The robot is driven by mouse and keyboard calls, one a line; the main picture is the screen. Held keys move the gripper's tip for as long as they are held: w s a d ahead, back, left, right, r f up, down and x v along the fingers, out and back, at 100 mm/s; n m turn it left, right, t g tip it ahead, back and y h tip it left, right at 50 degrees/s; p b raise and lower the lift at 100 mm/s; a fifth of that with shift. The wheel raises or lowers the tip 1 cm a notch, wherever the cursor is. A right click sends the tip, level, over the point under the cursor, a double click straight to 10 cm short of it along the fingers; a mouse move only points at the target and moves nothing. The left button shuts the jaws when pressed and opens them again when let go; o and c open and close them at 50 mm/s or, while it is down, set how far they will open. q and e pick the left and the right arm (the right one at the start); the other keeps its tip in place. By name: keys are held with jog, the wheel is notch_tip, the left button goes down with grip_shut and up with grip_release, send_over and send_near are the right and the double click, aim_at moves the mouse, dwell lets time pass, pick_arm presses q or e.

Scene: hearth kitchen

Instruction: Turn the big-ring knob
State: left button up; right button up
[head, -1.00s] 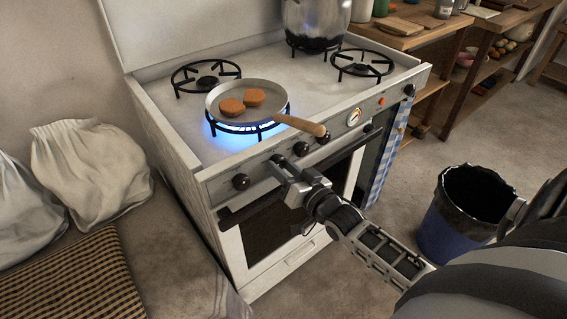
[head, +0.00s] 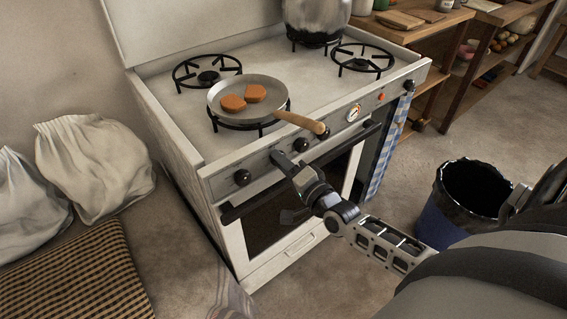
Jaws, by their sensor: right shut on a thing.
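The white stove (head: 200,150) has a row of black knobs along its front panel. My right gripper (head: 279,160) is at the panel, shut on a knob that its fingers mostly hide. This knob is between the far-left knob (head: 242,177) and another knob (head: 301,145). The front left burner (head: 240,124) shows no flame. A pan (head: 228,87) with a wooden handle and two brown patties (head: 254,93) sits on it. My left gripper is out of view.
A large pot (head: 316,18) stands on a back burner. The pan's handle (head: 300,122) juts over the front edge above the knobs. A blue bin (head: 465,200) stands on the floor at right. White sacks (head: 95,165) lie at left.

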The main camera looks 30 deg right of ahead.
jog(key=shift+m, duration=0.5)
jog(key=o, duration=1)
jog(key=s+d, duration=0.1)
jog(key=s, duration=1.5)
jog(key=shift+d, duration=0.15)
